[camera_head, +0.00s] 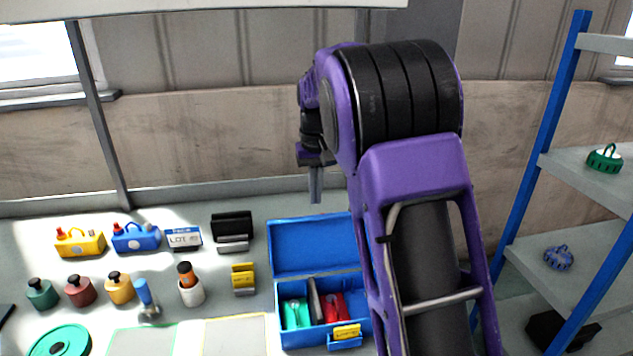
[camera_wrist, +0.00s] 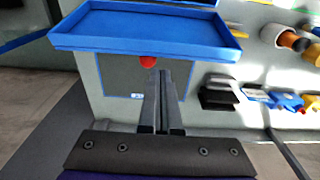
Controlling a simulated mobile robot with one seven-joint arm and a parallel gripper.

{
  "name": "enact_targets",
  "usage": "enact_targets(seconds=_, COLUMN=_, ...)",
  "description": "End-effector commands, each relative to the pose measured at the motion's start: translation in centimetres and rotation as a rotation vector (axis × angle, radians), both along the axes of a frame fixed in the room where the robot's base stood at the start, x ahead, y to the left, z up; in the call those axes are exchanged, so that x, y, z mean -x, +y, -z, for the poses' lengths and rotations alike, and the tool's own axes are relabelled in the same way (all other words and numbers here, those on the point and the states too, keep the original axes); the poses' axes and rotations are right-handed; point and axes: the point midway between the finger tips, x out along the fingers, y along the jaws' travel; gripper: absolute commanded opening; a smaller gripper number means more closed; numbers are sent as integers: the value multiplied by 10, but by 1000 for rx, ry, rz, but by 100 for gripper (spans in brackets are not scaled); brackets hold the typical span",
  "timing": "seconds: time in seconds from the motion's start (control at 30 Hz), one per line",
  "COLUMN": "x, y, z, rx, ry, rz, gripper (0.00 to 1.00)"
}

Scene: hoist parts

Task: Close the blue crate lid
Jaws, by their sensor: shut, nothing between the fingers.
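The blue crate (camera_head: 308,336) stands on the table with its lid (camera_head: 312,246) open and raised at the back. Inside the crate are a green item (camera_head: 296,313), a dark upright piece and a red item (camera_head: 334,306). A yellow tag (camera_head: 346,332) is on its front. My gripper (camera_head: 315,198) points down above the lid's top edge in the head view. Its fingers are shut and empty. In the wrist view the rimmed blue lid (camera_wrist: 150,32) lies ahead of the fingertips (camera_wrist: 164,74). Contact cannot be told. My arm hides the crate's right side.
Left of the crate stand a yellow block (camera_head: 243,279), a white cup (camera_head: 191,292), a black holder (camera_head: 232,230) and several bottles. A blue-framed shelf (camera_head: 545,130) is at the right. A wall is behind the table. A red round thing (camera_wrist: 148,62) shows near my fingers.

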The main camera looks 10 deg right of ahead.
Motion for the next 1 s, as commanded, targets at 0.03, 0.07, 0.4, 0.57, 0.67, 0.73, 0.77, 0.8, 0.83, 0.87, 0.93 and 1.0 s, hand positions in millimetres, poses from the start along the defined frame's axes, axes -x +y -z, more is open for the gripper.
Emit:
enact_targets(seconds=0.03, x=0, y=0, z=11, rx=1, ry=3, rz=0, gripper=0)
enact_targets(seconds=0.07, x=-1, y=0, z=16, rx=1, ry=3, rz=0, gripper=0)
enact_targets(seconds=0.4, x=-4, y=0, z=39, rx=2, ry=0, rz=-1, gripper=0)
enact_targets(seconds=0.57, x=-3, y=0, z=39, rx=2, ry=0, rz=-1, gripper=0)
enact_targets(seconds=0.67, x=-3, y=0, z=39, rx=2, ry=0, rz=-1, gripper=0)
enact_targets(seconds=0.73, x=-4, y=0, z=39, rx=2, ry=-2, rz=-1, gripper=0)
enact_targets(seconds=0.77, x=-4, y=0, z=39, rx=2, ry=-3, rz=-1, gripper=0)
enact_targets(seconds=0.8, x=-4, y=0, z=39, rx=2, ry=-5, rz=-1, gripper=0)
enact_targets(seconds=0.83, x=-4, y=0, z=39, rx=2, ry=-8, rz=-1, gripper=0)
enact_targets(seconds=0.87, x=-4, y=0, z=39, rx=1, ry=-12, rz=-1, gripper=0)
enact_targets(seconds=0.93, x=-5, y=0, z=38, rx=1, ry=-24, rz=-1, gripper=0)
enact_targets(seconds=1.0, x=-7, y=0, z=38, rx=1, ry=-38, rz=-1, gripper=0)
